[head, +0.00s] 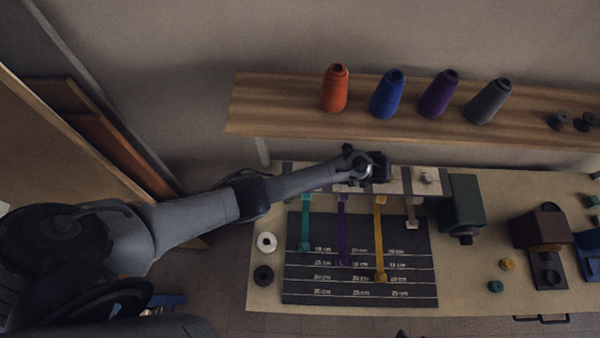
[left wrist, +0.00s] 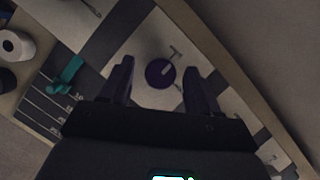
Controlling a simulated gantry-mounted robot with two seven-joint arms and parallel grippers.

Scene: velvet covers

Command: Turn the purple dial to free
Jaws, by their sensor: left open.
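The purple dial (left wrist: 160,73) shows in the left wrist view as a round knob with a pale pointer mark, set on a light panel (left wrist: 140,40). Small dark marks sit beside it, too small to read. My left gripper (left wrist: 160,78) is open, its two fingers on either side of the dial with gaps between; I cannot tell its height above the panel. In the head view my left gripper (head: 376,170) is over the panel at the back of the table and hides the dial. My right gripper is not in view.
Teal, purple and yellow straps (head: 380,240) hang from the panel over a dark measuring board (head: 340,285). A grey knob (head: 427,177) and a dark green box (head: 463,205) stand to the right. A wooden shelf (head: 270,110) with several thread cones runs behind.

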